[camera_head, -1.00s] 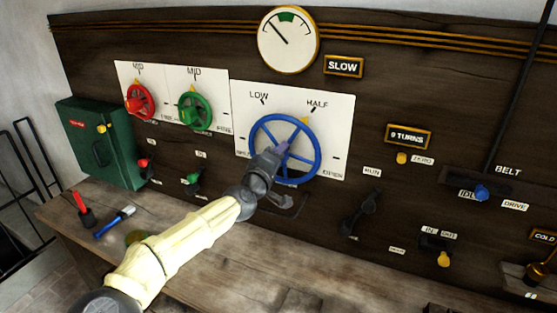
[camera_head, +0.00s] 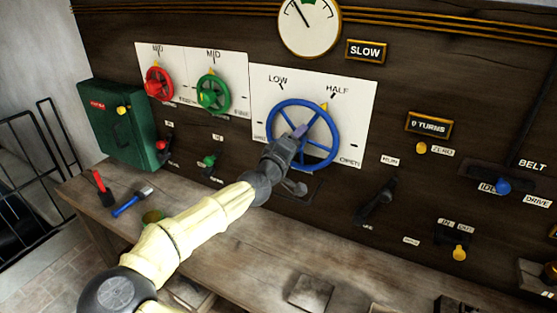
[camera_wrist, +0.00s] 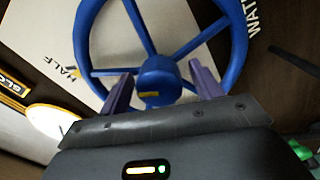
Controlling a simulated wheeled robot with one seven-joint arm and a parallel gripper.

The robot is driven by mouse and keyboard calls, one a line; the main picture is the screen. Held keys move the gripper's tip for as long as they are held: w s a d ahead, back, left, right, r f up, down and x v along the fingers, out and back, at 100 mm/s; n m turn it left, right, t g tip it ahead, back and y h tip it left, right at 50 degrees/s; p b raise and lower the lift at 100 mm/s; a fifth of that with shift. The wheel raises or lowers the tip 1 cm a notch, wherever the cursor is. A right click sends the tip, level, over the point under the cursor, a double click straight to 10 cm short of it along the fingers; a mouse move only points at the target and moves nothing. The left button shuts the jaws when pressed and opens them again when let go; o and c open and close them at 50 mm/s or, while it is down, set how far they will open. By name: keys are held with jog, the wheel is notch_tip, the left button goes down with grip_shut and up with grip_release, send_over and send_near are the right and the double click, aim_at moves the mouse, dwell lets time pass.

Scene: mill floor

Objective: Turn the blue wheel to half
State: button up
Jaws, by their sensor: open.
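The blue wheel (camera_head: 336,128) is mounted on a white plate (camera_head: 357,105) on the dark wooden panel. LOW and HALF are lettered above it, with an OPEN mark at lower right. My gripper (camera_head: 299,131) is in front of the wheel's middle. In the wrist view my gripper (camera_wrist: 162,85) is open, its two purple fingers apart on either side of the blue hub (camera_wrist: 160,72). Whether they touch spokes is unclear.
A red wheel (camera_head: 158,84) and a green wheel (camera_head: 213,92) are to the left, beside a green box (camera_head: 118,130). A round gauge (camera_head: 310,28) and a SLOW sign (camera_head: 367,51) are above. A black lever (camera_head: 375,203) is at right. A wooden bench (camera_head: 250,235) runs below.

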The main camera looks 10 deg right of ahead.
jog(key=b+v, duration=0.2)
jog(key=v, duration=1.4)
jog(key=shift+s+a, duration=0.25)
jog(key=shift+a, duration=0.1)
jog(key=s+d+f+m+g+p, duration=0.1)
jog(key=d+f+m+g, duration=0.3)
jog(key=d+f+g, duration=0.85)
jog(key=s+f+y, duration=0.2)
jog(key=s+f, duration=0.1)
jog(key=f, duration=0.1)
jog(key=s+d+f+m+g+y+p, duration=0.1)
jog(key=s+f+y, duration=0.1)
jog(key=s+f, duration=0.1)
jog(key=s+d+f+m+y+p, duration=0.1)
jog(key=s+f+y, duration=0.2)
jog(key=f, duration=0.1)
jog(key=shift+s+d+f, duration=0.15)
jog(key=shift+s+f, duration=0.1)
jog(key=shift+f, duration=0.1)
jog(key=s+a+r+y+p, duration=0.1)
jog(key=s+a+r, duration=0.1)
jog(key=r, duration=0.3)
jog(key=s+a+r+t+y+p, duration=0.1)
jog(key=s+a+r+y, duration=0.1)
jog(key=r, duration=0.3)
jog(key=shift+s+a+r+y, duration=0.2)
jog(key=shift+s+r+y, duration=0.1)
jog(key=shift+s, duration=0.15)
